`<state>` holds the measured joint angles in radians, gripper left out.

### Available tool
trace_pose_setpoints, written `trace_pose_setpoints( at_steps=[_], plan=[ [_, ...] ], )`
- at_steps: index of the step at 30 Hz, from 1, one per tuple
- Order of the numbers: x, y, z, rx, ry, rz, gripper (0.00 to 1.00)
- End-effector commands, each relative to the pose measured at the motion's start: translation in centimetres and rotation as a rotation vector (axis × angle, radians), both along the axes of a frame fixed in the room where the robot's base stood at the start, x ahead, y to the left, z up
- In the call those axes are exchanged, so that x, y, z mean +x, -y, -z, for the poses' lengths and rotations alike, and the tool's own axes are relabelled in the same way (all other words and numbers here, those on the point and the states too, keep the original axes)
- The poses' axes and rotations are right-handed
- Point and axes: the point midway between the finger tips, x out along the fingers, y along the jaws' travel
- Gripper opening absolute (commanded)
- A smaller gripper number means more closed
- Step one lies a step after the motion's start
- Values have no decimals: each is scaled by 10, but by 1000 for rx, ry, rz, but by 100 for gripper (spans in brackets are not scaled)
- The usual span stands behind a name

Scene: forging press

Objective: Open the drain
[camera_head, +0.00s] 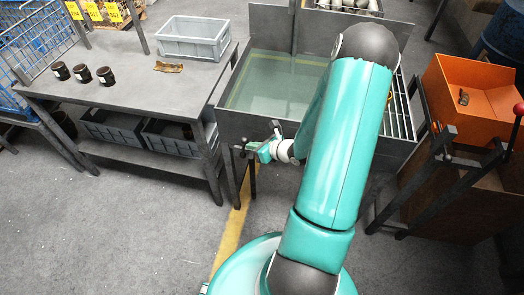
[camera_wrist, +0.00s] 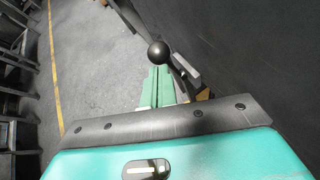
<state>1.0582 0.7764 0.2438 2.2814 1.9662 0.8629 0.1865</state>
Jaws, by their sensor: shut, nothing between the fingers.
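The grey tank (camera_head: 240,124) stands in the middle of the head view, with clear greenish liquid (camera_head: 275,85) in it. In the wrist view a lever with a round black knob (camera_wrist: 158,52) sticks out by a dark wall. My gripper (camera_wrist: 157,72) has its green fingers together, with nothing between them. The knob is just past the fingertips; I cannot tell whether they touch. In the head view my gripper (camera_head: 262,152) is low in front of the tank's front wall, pointing left. My arm hides part of the tank's right side.
A grey table (camera_head: 130,75) at left carries a grey crate (camera_head: 193,38), several dark cups and a brown piece (camera_head: 168,67). An orange bin (camera_head: 470,95) and a red-knobbed lever (camera_head: 517,112) are at right. The floor left of my base is clear.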

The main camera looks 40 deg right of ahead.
Motion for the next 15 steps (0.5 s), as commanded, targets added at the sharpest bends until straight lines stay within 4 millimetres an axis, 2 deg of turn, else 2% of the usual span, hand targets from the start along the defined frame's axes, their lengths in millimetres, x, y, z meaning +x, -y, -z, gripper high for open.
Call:
trace_pose_setpoints(
  at_steps=[6, 15],
  plan=[
    [13, -10, -6, -32, -42, 0, 0],
    [22, -16, -9, -30, -38, -1, 0]
  ],
)
